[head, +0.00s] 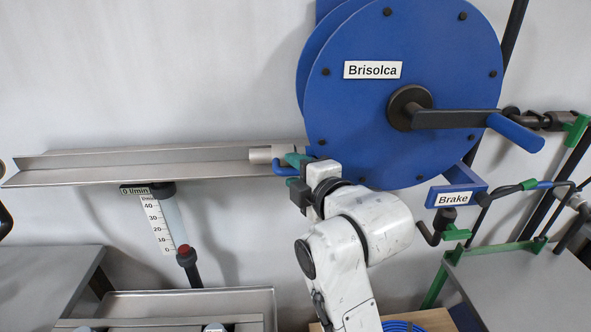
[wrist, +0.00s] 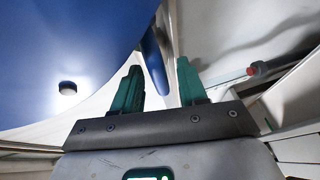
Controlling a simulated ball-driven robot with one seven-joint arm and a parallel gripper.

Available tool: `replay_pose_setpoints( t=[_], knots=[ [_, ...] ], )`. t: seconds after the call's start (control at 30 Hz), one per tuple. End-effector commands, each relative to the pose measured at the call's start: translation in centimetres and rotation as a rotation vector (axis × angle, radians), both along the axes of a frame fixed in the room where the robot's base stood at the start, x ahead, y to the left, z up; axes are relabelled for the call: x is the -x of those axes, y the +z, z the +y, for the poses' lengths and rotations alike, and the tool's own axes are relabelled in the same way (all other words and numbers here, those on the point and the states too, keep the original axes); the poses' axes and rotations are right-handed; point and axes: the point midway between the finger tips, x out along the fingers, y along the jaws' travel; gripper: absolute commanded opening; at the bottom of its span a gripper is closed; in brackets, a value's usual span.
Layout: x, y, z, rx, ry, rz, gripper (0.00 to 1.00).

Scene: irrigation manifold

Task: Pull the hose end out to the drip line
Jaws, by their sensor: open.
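A large blue reel (head: 440,60) labelled Brisolca hangs on the wall, with a dark crank and blue handle. A grey cylindrical fitting (head: 260,154) with a blue curved piece (head: 279,168), likely the hose end, sits at the right end of the metal trough, left of the reel's lower edge. My gripper (head: 297,160) is beside the fitting, its teal fingers partly hidden by my wrist. In the wrist view my gripper (wrist: 158,66) is open, and a blue bar (wrist: 154,62) shows between and beyond the fingers. I cannot tell whether they touch it.
The metal trough (head: 130,172) runs left along the wall. Below it hangs a flow gauge (head: 160,225) reading 0 l/min. A Brake lever (head: 432,238) is right of my arm. A grey bench (head: 530,285) stands at right, a metal tray (head: 190,303) at lower left.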

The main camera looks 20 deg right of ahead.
Motion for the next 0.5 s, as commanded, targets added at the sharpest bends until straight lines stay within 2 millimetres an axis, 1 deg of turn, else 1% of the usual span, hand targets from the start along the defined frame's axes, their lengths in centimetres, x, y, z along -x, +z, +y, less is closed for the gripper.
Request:
replay_pose_setpoints(
  t=[0.1, 0.37, 0.5],
  knots=[
    [-0.51, -0.08, 0.05, 0.000, 0.000, -0.001, 0.42],
    [-0.58, -0.14, 0.05, -0.001, 0.000, 0.000, 0.42],
    [-0.57, -0.15, 0.04, -0.001, 0.000, 0.000, 0.30]
  ],
)
